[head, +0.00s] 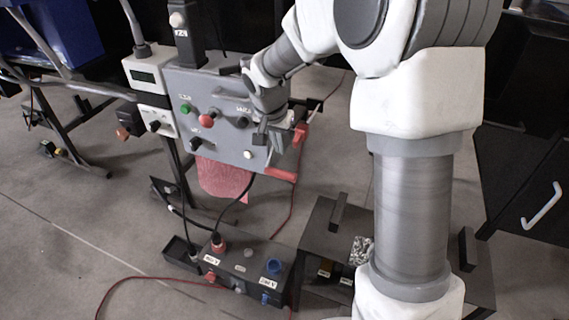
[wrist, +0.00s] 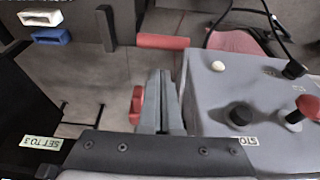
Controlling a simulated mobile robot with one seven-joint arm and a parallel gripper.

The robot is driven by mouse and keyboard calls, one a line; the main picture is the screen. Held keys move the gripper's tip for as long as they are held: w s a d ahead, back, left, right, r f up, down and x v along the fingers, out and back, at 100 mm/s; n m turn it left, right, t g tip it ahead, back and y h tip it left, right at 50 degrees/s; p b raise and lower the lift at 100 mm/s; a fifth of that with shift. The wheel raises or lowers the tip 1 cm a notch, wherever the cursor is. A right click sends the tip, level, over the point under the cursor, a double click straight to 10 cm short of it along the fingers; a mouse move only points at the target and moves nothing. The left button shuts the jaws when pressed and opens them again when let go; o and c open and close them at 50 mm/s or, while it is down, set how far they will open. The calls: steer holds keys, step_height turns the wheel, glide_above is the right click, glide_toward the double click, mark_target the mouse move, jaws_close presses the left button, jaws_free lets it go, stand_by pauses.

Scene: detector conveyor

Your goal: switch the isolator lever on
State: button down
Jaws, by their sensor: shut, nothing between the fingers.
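The grey control box (head: 222,112) stands on a post, and its side is close on the right in the wrist view (wrist: 225,85). A red bar-shaped grip (head: 281,174), which looks like the isolator lever's handle, sits low at the box's right edge. It also shows ahead of my fingers in the wrist view (wrist: 163,41). A red round part (head: 300,132) is above it and left of my fingers in the wrist view (wrist: 136,105). My gripper (head: 274,150) is shut and empty beside the box's right side; its fingers (wrist: 160,76) appear apart from the grip. Contact with the box is unclear.
The box front carries a red knob (head: 207,120), a green button (head: 186,108) and black knobs. A low connector box (head: 243,268) with cables stands below. A dark cabinet with a white handle (head: 541,205) is at the right.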

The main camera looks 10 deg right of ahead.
steer(key=b+x, duration=0.3)
steer(key=x, duration=0.7)
steer(key=shift+r, duration=0.15)
